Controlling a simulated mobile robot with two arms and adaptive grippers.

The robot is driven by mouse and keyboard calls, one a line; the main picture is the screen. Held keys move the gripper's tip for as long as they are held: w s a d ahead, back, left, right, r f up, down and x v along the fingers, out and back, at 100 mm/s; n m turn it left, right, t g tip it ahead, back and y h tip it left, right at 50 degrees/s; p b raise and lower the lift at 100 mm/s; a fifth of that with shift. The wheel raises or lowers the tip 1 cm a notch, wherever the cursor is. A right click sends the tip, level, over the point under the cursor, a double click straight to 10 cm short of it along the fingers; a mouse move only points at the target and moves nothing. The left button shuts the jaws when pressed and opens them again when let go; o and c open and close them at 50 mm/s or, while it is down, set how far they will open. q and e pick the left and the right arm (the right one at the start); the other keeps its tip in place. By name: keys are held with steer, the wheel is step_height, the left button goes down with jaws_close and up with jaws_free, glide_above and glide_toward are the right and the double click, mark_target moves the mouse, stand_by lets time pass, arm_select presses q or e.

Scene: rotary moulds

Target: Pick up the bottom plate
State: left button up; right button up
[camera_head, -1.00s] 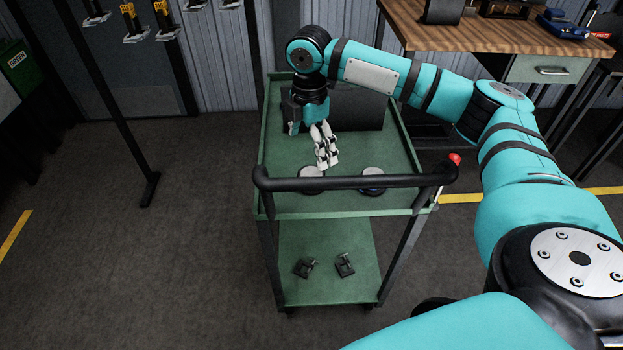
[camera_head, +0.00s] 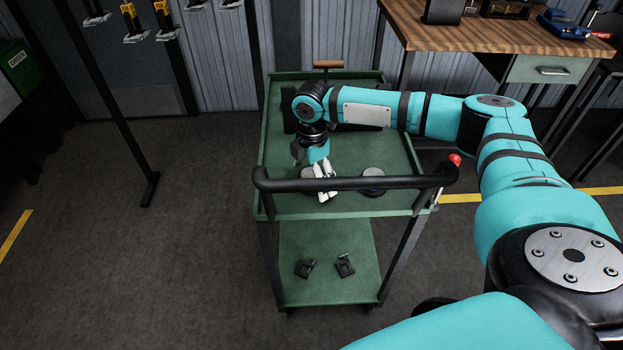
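Two round discs lie on the top shelf of the green cart, just behind its black push handle. The right disc (camera_head: 373,172) is dark and partly covered by the handle. The left disc (camera_head: 307,174) is mostly hidden behind my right gripper and the handle. I cannot tell which of them is the bottom plate. My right gripper (camera_head: 324,194) points down at the left disc, its pale fingers close to or on it. Whether the fingers are open or shut on the disc is too small to see. My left gripper is out of view.
The black handle (camera_head: 350,183) runs across the cart's near edge, right by my fingers. A dark block and a wooden-handled tool (camera_head: 328,64) are at the cart's back. Two small dark clamps (camera_head: 345,265) lie on the lower shelf (camera_head: 325,290). A workbench (camera_head: 480,38) stands back right.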

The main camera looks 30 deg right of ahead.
mark_target(311, 174)
steer(key=shift+c, duration=0.4)
steer(key=c, duration=1.4)
steer(key=shift+w+r, duration=0.1)
steer(key=shift+c, duration=0.5)
steer(key=shift+r, duration=5)
steer(key=shift+w, duration=0.1)
